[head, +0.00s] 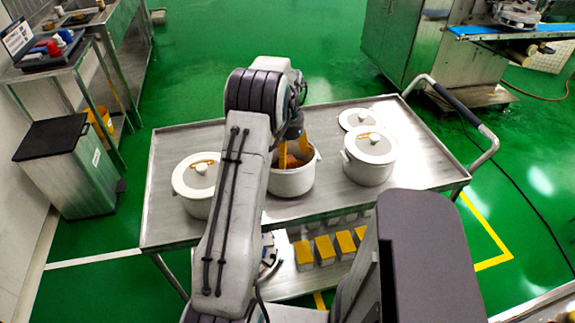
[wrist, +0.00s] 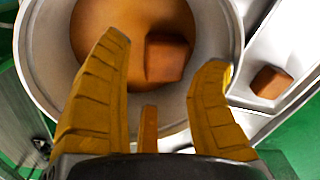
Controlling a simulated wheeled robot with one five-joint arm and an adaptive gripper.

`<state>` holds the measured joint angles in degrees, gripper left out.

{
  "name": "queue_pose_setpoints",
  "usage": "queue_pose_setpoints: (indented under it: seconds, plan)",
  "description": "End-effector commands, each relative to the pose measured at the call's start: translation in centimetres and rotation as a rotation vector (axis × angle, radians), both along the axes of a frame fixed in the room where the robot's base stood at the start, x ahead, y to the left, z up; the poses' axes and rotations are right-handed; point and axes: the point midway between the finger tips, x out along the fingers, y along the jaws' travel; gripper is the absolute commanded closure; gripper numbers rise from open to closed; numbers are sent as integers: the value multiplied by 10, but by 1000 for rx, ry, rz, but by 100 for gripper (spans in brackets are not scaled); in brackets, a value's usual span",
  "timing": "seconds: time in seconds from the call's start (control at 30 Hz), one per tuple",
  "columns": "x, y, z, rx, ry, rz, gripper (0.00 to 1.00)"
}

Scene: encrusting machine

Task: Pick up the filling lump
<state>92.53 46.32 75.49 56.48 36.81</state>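The filling lump (wrist: 167,57) is a brown block with rounded edges. In the wrist view it lies inside an open pot (wrist: 45,62), on a brown-orange bottom. My gripper (wrist: 165,51) has yellow-orange fingers spread apart, with the lump showing between and beyond their tips. I cannot tell whether a finger touches it. In the head view my gripper (head: 292,157) points down into the open middle pot (head: 292,184) on the steel cart (head: 330,204). My arm and fingers hide most of the pot's inside there.
Lidded white pots stand left (head: 197,188) and right (head: 369,165) of the open pot. A loose lid (head: 358,119) lies behind the right pot. Several yellow-topped boxes (head: 325,249) sit on the lower shelf. A steel machine (head: 425,45) stands at the back right.

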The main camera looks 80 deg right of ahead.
Motion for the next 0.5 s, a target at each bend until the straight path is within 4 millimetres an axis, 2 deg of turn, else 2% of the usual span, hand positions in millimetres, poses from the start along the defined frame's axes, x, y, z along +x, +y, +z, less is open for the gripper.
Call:
queue_pose_setpoints:
  seconds: [0.03, 0.13, 0.3, 0.5]
  plan:
    - [0, 9, -23, 45, -2, 1, 38]
    - [0, 8, -36, 42, -2, 1, 38]
    - [0, 7, -50, 39, -2, 1, 38]
    - [0, 7, -55, 37, -2, 2, 38]
